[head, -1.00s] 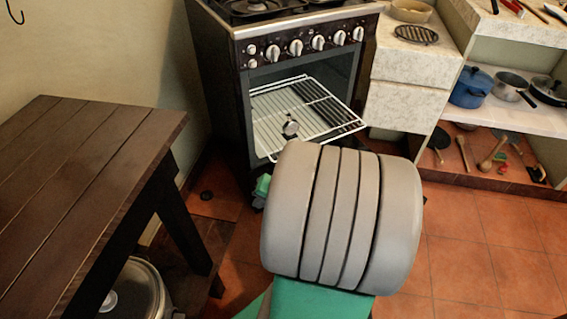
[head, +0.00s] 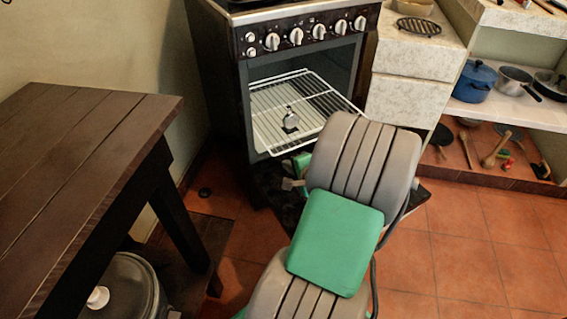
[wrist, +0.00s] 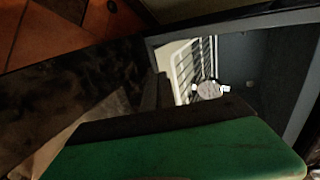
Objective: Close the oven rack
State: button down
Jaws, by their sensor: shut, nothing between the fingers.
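The oven rack (head: 268,128) is a white wire shelf that sticks out of the open oven cavity in the head view. Its front right part is hidden by my arm. It also shows in the wrist view (wrist: 184,68), beyond my gripper. A round metal dial (head: 290,119) stands on the rack and shows in the wrist view (wrist: 208,89). My gripper (head: 291,184) is shut and empty, low in front of the oven, below the rack and over the dark open door (head: 277,204). I see no contact with the rack.
The oven (head: 222,85) has a knob panel above the cavity. A dark wooden table (head: 85,165) stands at left, with a lidded pot (head: 130,285) below. White shelves (head: 520,118) with pans are at right. Tiled floor at lower right is clear.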

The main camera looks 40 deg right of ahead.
aim_at(257, 125)
jog(key=shift+w+d+r+b, duration=0.1)
jog(key=shift+w+d+b, duration=0.1)
jog(key=shift+w, duration=0.7)
jog(key=shift+w+d+b, duration=0.2)
jog(key=shift+w, duration=0.65)
jog(key=w+d, duration=0.1)
jog(key=w, duration=0.4)
jog(key=w+d, duration=0.1)
jog(key=w, duration=0.5)
jog(key=w+d, duration=0.1)
jog(key=w, duration=0.4)
jog(key=shift+w+d, duration=0.15)
jog(key=shift+w, duration=0.15)
jog(key=shift+w+d+r, duration=0.1)
jog(key=shift+w, duration=0.05)
